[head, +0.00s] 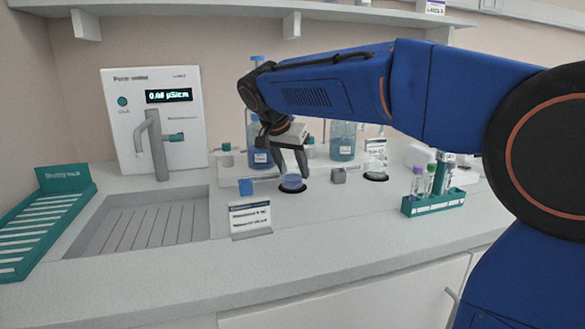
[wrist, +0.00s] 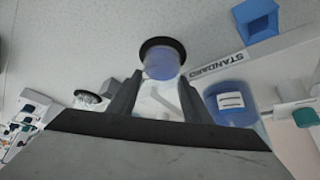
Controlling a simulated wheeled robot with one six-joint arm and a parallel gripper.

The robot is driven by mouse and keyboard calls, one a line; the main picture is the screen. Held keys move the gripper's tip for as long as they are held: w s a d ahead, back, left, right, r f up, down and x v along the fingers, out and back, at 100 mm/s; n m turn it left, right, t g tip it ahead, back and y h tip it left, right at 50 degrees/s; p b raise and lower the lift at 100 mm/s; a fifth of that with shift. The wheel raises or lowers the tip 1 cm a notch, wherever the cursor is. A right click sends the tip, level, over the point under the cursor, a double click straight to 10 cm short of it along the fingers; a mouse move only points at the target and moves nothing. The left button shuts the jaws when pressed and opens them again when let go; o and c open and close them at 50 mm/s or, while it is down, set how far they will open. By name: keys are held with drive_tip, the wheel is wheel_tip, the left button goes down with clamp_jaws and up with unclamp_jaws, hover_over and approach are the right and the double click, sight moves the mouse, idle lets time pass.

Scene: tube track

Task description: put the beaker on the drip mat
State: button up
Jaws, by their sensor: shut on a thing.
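A small clear beaker with blue-violet liquid (head: 292,182) is at mid-counter, between the fingers of my gripper (head: 293,172), which is shut on it. The wrist view also shows the beaker (wrist: 160,66) between my gripper's fingertips (wrist: 161,78). A dark round mat (head: 283,190) shows around the beaker's base, and its dark edge shows behind it in the wrist view (wrist: 161,41). The beaker looks upright, on or just above this mat; I cannot tell whether it touches. Which surface is named the drip mat is not readable.
A clear labelled vessel (head: 376,155) stands on another dark disc to the right. A blue block (head: 246,187), a sign (head: 250,218), blue-liquid bottles (head: 342,143) and a green tube rack (head: 434,203) are nearby. A ridged grey sink (head: 145,222) lies left.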

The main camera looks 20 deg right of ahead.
drive_tip(key=o, duration=1.1)
drive_tip(key=shift+f, duration=0.15)
drive_tip(key=v, duration=1.2)
